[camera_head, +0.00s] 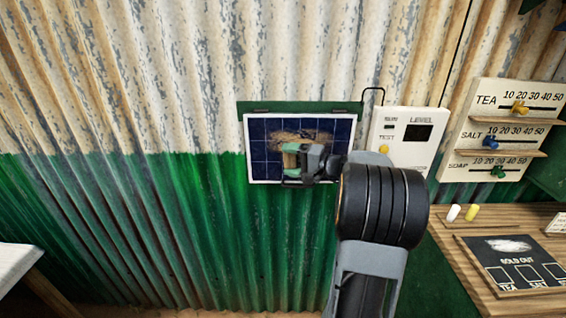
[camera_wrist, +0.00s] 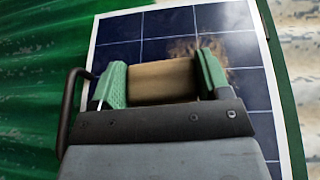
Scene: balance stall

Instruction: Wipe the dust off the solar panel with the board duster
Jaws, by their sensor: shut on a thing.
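The solar panel (camera_head: 262,168) is a dark blue gridded sheet with a white frame, mounted upright on the corrugated wall. A brown dust patch (camera_head: 300,134) lies on its upper middle. My gripper (camera_head: 292,160) is in front of the panel, just below that patch. In the wrist view my gripper's green fingers (camera_wrist: 163,82) are shut on the tan board duster (camera_wrist: 160,84). Dust (camera_wrist: 185,47) shows just past the duster and by the right finger on the panel (camera_wrist: 120,28). I cannot tell whether the duster touches the panel. My arm hides the panel's lower right.
A white level box (camera_head: 402,140) with a test button hangs right of the panel. A board with tea, salt and soap sliders (camera_head: 505,127) is farther right. A wooden counter (camera_head: 455,240) holds a sold-out slate (camera_head: 515,265) and two chalks. The wall left of the panel is clear.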

